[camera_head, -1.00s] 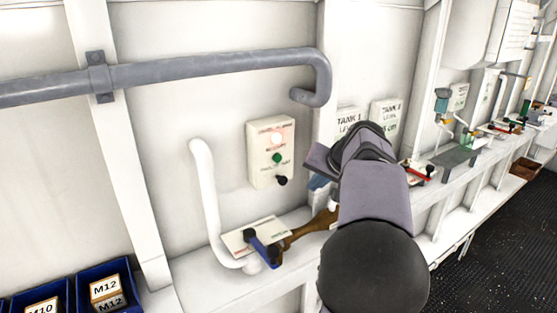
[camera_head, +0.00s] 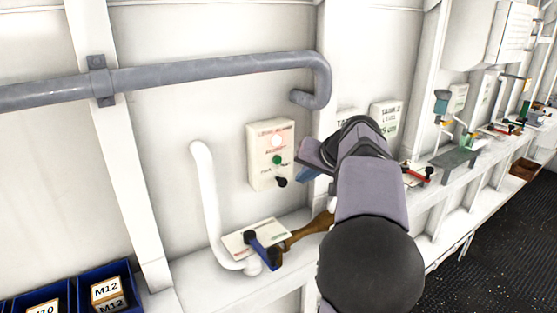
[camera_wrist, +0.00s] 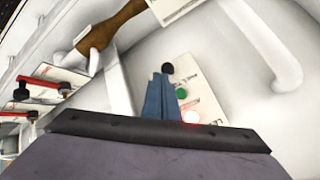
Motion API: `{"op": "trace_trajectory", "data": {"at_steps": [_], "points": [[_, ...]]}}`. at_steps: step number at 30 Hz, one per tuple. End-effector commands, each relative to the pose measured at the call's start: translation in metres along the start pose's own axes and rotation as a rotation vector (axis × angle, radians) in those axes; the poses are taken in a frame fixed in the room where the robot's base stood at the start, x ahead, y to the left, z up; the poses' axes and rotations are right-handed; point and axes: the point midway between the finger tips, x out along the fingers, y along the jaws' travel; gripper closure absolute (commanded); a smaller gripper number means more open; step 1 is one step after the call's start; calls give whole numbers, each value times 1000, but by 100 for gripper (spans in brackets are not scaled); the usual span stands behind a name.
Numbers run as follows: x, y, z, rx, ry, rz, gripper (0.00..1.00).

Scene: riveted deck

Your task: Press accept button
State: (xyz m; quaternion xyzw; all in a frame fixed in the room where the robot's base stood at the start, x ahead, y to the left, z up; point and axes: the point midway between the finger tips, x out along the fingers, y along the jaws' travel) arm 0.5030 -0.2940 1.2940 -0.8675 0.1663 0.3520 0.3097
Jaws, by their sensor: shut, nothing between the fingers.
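A cream alarm panel (camera_head: 262,165) is mounted on the white wall. It carries a lit red-white lamp (camera_head: 277,140), a green button (camera_head: 277,160) below what looks like an "ACCEPT" label, and a black knob (camera_head: 282,182) at the bottom. My gripper (camera_head: 303,175) is just right of the panel, its blue fingers shut and empty. In the wrist view the fingers (camera_wrist: 161,82) overlap part of the panel, with the green button (camera_wrist: 181,93) right beside them and the black knob (camera_wrist: 167,68) just beyond the tips. I cannot tell the gap to the panel.
A grey pipe (camera_head: 210,72) runs above the panel, and a white pipe (camera_head: 207,195) stands to its left. A blue-handled valve (camera_head: 262,250) and a brown fitting (camera_head: 305,232) lie below on the ledge. A tank sign (camera_head: 386,117) is behind my arm. Blue bins (camera_head: 105,286) stand lower left.

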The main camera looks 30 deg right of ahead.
Motion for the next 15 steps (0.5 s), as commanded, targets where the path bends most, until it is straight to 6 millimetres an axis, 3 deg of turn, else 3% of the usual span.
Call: {"op": "trace_trajectory", "data": {"at_steps": [15], "points": [[38, -31, -31, 0, -2, 0, 100]]}}
